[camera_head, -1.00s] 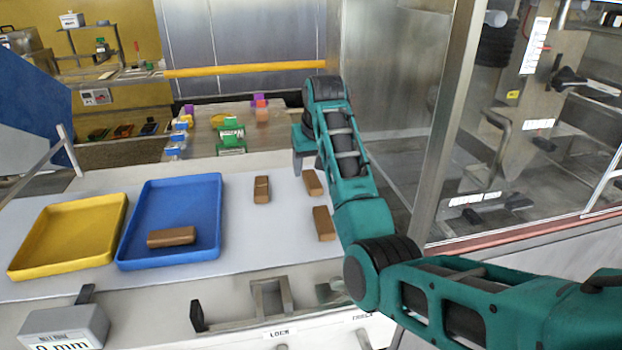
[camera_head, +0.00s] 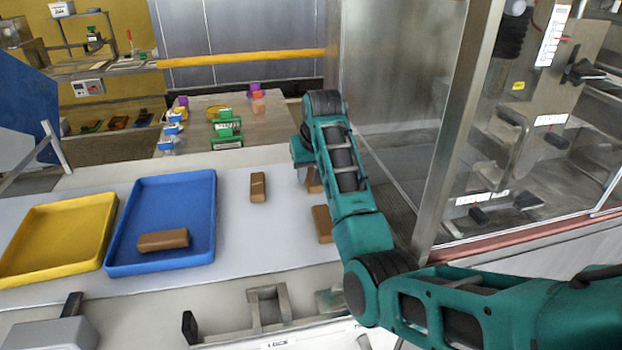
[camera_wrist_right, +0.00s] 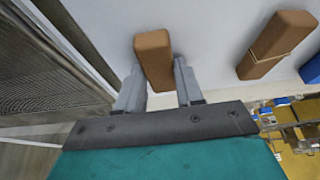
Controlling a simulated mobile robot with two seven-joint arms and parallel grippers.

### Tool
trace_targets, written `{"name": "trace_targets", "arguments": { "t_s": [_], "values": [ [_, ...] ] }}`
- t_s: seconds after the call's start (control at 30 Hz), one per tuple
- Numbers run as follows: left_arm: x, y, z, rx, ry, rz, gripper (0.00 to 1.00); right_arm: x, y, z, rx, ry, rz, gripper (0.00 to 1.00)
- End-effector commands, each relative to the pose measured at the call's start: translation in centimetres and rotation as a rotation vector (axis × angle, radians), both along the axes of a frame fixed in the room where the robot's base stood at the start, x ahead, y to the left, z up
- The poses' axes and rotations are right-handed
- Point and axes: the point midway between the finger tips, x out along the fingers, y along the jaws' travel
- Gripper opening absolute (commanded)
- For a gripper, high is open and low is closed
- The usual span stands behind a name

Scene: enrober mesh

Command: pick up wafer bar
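Several brown bars lie on the pale table and in the blue tray. One plain bar (camera_head: 314,182) is partly hidden behind my right gripper (camera_head: 303,172). In the right wrist view this bar (camera_wrist_right: 154,58) lies between the two grey fingertips of my right gripper (camera_wrist_right: 160,75), which are spread on either side of it. A second bar (camera_head: 258,187), with a thin pale line across it, lies to the left; it also shows in the right wrist view (camera_wrist_right: 275,45). A third bar (camera_head: 322,224) lies nearer, partly behind my right arm. My left gripper is out of view.
A blue tray (camera_head: 205,215) holds one bar (camera_head: 163,240), with a yellow tray (camera_head: 104,225) left of it. A glass-and-metal machine (camera_head: 440,150) stands close on the right. Bare table lies between the blue tray and the loose bars.

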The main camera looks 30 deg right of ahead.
Motion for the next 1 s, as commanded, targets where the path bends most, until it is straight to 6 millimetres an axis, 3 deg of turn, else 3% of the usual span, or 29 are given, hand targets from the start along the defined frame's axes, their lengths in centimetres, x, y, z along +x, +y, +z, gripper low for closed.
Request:
{"name": "trace_targets", "arguments": {
  "t_s": [0.2, 0.47, 0.67, 0.87, 1.0],
  "values": [
    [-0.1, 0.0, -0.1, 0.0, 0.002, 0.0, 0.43, 0.0, 0.0, 0.0, 0.0, 0.0, 0.0, 0.15],
    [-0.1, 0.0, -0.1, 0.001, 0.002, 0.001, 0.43, 0.0, 0.0, 0.1, 0.0, -0.001, 0.0, 0.14],
    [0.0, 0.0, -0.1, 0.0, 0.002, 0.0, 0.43, 0.1, 0.0, 1.4, 0.0, -0.002, 0.0, 0.14],
    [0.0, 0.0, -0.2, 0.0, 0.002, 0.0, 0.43, 0.1, -0.1, 5.1, -0.002, -0.007, 0.0, 0.14],
    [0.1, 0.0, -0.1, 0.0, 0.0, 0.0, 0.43, 0.1, -0.1, 9.1, -0.002, -0.007, -0.001, 0.14]
  ]
}}
